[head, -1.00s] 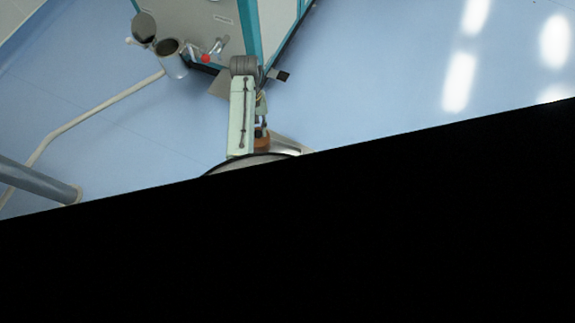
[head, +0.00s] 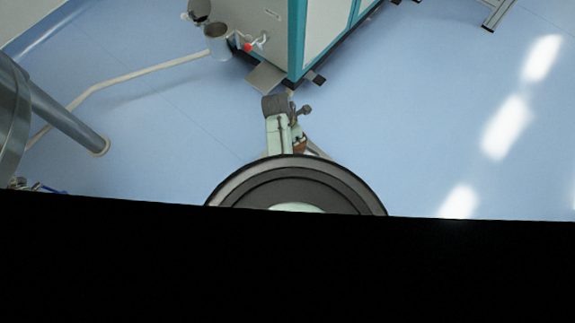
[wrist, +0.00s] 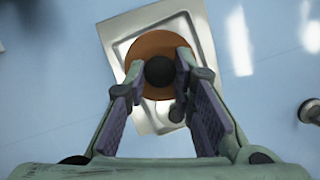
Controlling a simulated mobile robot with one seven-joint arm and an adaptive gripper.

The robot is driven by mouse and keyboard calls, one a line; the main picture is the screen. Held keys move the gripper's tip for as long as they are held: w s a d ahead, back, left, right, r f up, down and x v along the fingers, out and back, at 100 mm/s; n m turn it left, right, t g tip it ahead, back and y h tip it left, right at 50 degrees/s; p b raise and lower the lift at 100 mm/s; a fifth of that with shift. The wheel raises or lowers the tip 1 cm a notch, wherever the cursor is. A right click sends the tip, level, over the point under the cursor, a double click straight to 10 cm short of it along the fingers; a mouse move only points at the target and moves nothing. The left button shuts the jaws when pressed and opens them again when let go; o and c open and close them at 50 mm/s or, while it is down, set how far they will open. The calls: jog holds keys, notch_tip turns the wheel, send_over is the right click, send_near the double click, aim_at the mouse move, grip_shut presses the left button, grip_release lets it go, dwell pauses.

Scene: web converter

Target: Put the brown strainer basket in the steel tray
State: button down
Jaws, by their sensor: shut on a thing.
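The brown strainer basket (wrist: 158,42) is a round orange-brown piece with a dark knob-like middle. My gripper (wrist: 160,68) is shut on it; the purple-padded fingers sit on either side of the dark middle. A small part of the basket (head: 300,146) also shows in the head view beside my arm. The steel tray (wrist: 196,22) appears behind and below the basket in the wrist view, its rim showing on several sides. The basket overlaps the tray in that view; I cannot tell the height between them. In the head view only a sliver of the tray (head: 319,152) shows.
A white and teal machine cabinet (head: 270,35) stands ahead, with a metal cup (head: 218,41) at its left side. A grey pipe (head: 68,117) and a steel drum (head: 12,110) are at the left. Blue floor (head: 430,110) is clear at the right. Black covers the lower head view.

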notch_tip(320, 180, down, 10)
jog(key=shift+a+r+b, duration=0.1)
jog(key=shift+b, duration=0.45)
jog(key=shift+f, duration=0.2)
jog(key=c, duration=1.4)
grip_release()
jog(key=shift+s, duration=0.1)
jog(key=shift+o, duration=0.2)
jog(key=p+v, duration=0.1)
jog(key=v, duration=1.1)
jog(key=shift+r+p, duration=0.2)
jog(key=shift+p, duration=0.1)
